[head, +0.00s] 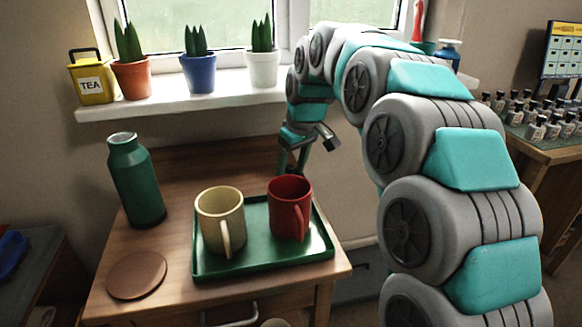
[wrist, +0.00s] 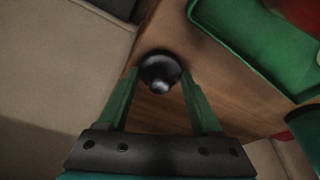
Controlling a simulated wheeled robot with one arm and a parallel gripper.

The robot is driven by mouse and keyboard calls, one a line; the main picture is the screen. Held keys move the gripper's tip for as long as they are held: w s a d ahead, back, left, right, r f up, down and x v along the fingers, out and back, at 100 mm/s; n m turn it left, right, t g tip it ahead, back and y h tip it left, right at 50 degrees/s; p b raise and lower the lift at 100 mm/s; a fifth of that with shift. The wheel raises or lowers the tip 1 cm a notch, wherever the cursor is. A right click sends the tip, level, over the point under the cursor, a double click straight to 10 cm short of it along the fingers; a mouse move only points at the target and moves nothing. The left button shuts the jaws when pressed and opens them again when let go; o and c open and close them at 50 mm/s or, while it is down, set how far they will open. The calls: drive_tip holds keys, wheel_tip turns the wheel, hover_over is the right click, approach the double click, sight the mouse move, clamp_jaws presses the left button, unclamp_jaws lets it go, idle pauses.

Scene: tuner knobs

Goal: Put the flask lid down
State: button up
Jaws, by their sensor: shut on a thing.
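The green flask (head: 136,182) stands upright at the left of the wooden cabinet top, with its mouth uncovered. The lid is a dark round piece with a pale shiny knob, seen in the wrist view (wrist: 159,72) between my fingertips. My gripper (wrist: 160,84) is shut on this lid and holds it over the wooden surface. In the head view my gripper (head: 293,160) is at the back right of the cabinet top, behind the red mug (head: 290,209). The lid cannot be made out there. The gap between lid and wood is hard to judge.
A green tray (head: 316,249) holds the red mug and a cream mug (head: 220,222). A round brown coaster (head: 137,275) lies at the front left. Bare wood (head: 195,160) lies behind the tray.

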drive_tip(key=o, duration=1.3)
drive_tip(key=v, duration=1.2)
drive_tip(key=shift+r, duration=0.1)
drive_tip(key=shift+s, duration=0.1)
